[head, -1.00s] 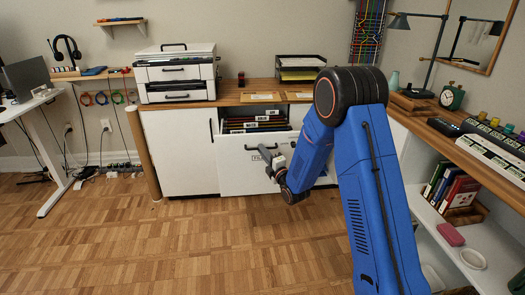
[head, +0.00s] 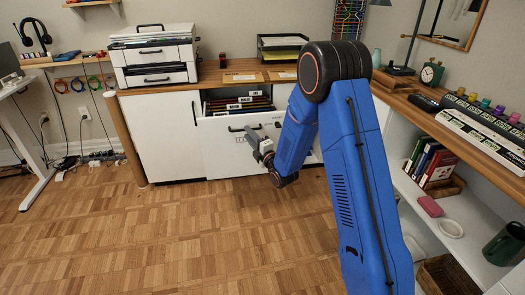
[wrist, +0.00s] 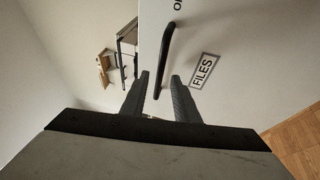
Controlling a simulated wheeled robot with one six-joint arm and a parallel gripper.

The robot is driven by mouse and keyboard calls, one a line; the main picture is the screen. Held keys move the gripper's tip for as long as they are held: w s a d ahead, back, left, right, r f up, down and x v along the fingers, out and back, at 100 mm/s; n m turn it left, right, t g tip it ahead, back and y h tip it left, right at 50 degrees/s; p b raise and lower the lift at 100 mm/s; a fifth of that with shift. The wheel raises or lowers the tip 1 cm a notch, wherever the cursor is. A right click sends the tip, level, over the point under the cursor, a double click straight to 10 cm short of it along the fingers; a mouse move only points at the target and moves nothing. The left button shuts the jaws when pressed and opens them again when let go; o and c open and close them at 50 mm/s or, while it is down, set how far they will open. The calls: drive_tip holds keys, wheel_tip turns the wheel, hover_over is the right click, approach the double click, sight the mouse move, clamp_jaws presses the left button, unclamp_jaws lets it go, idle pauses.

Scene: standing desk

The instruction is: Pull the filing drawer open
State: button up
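The filing drawer (head: 222,150) is a white drawer front in the desk's cabinet. It stands partly open, and labelled hanging folders (head: 240,104) show inside. Its dark bar handle (head: 236,129) also shows in the wrist view (wrist: 167,55), beside a "FILES" label (wrist: 203,71). My gripper (head: 258,143) is at the drawer front, by the right part of the handle. In the wrist view my gripper (wrist: 160,78) has its two dark fingers apart, with one end of the handle between them and gaps visible. Contact with the handle cannot be told.
A white printer (head: 153,55) and a black paper tray (head: 283,47) stand on the wooden desktop. A closed white cabinet door (head: 160,140) is left of the drawer. A shelf unit with books (head: 428,160) lines the right side. The parquet floor (head: 170,235) before the drawer is clear.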

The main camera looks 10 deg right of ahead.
drive_tip(key=v, duration=1.5)
drive_tip(key=shift+s+d, duration=0.15)
drive_tip(key=shift+s, duration=0.1)
drive_tip(key=s+d+r+m+g+h, duration=0.65)
drive_tip(key=s+d+r+m, duration=0.3)
drive_tip(key=m, duration=0.25)
drive_tip(key=s+d+r+m+g, duration=0.1)
drive_tip(key=s+m, duration=0.4)
drive_tip(key=s, duration=1.1)
drive_tip(key=s+d+r+m+g+h, duration=0.1)
drive_tip(key=s+r+m+g, duration=0.2)
drive_tip(key=s, duration=1.3)
drive_tip(key=m+g, duration=0.3)
drive_tip(key=shift+d, duration=0.2)
drive_tip(key=shift+r, duration=0.15)
